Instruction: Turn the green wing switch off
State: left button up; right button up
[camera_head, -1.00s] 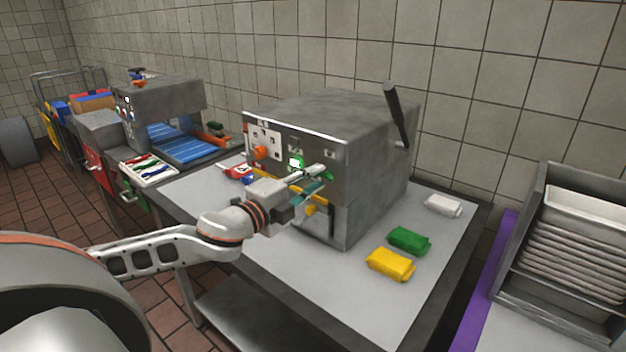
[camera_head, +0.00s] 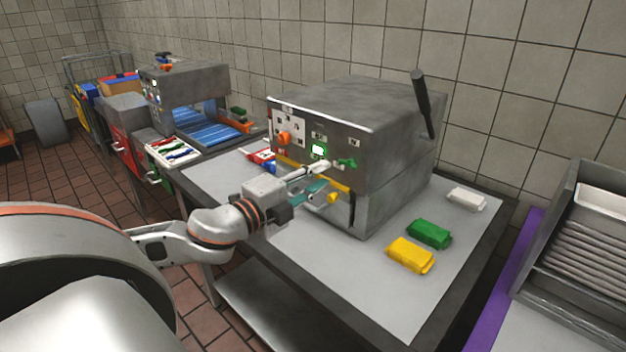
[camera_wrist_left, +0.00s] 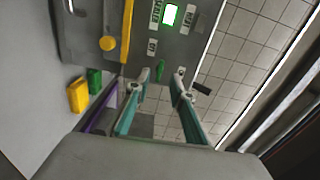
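The green wing switch (camera_head: 347,162) sits on the front panel of the grey metal machine (camera_head: 345,100), right of a lit green-white indicator (camera_head: 319,151). My left gripper (camera_head: 324,181) is in front of the panel, its fingers apart and pointing at the switch, with a gap between. In the left wrist view the green switch (camera_wrist_left: 160,70) shows just beyond and between the two spread fingertips (camera_wrist_left: 157,82), with nothing held. Small labels stand near the switch; I cannot read the nearest one surely. My right gripper is not in view.
An orange knob (camera_head: 284,138) and a yellow knob (camera_head: 333,197) are also on the machine's front. Yellow (camera_head: 410,254), green (camera_head: 429,233) and white (camera_head: 466,199) packets lie on the table right of it. A black lever (camera_head: 422,104) rises at its side.

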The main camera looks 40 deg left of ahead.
pick_arm(q)
jog(key=shift+s, duration=0.7)
dwell(0.3)
